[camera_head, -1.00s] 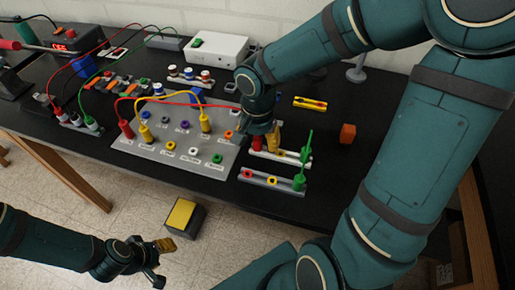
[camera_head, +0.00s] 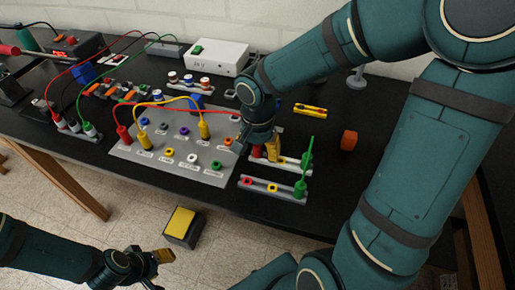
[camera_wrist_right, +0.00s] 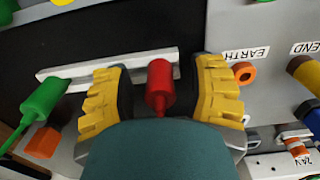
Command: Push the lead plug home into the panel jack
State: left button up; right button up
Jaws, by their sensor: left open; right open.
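A red plug (camera_wrist_right: 160,84) stands upright at a pale holder rail (camera_wrist_right: 62,70). My right gripper (camera_wrist_right: 163,92) is open, with one yellow-padded finger on each side of the plug and visible gaps between. In the head view my right gripper (camera_head: 265,150) is low over the rail and mostly hides the plug. The grey jack panel (camera_head: 130,151) lies just left of it, with coloured jacks and red and yellow plugs seated. An orange jack (camera_wrist_right: 245,72) beside the EARTH label is empty. My left gripper (camera_head: 163,257) is open and empty, off the table's front edge.
A green lead (camera_head: 309,150) joins green plugs in two rails right of the panel. A front rail (camera_head: 265,188) holds coloured sockets. An orange block (camera_head: 349,139) and a yellow level-like item (camera_head: 310,110) lie further right. A yellow-topped box (camera_head: 181,222) is on the floor.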

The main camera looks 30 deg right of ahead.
dwell(0.7)
grip_shut()
jog(key=shift+r, duration=0.15)
jog(key=shift+r+p, duration=2.1)
jog(key=shift+r, duration=0.8)
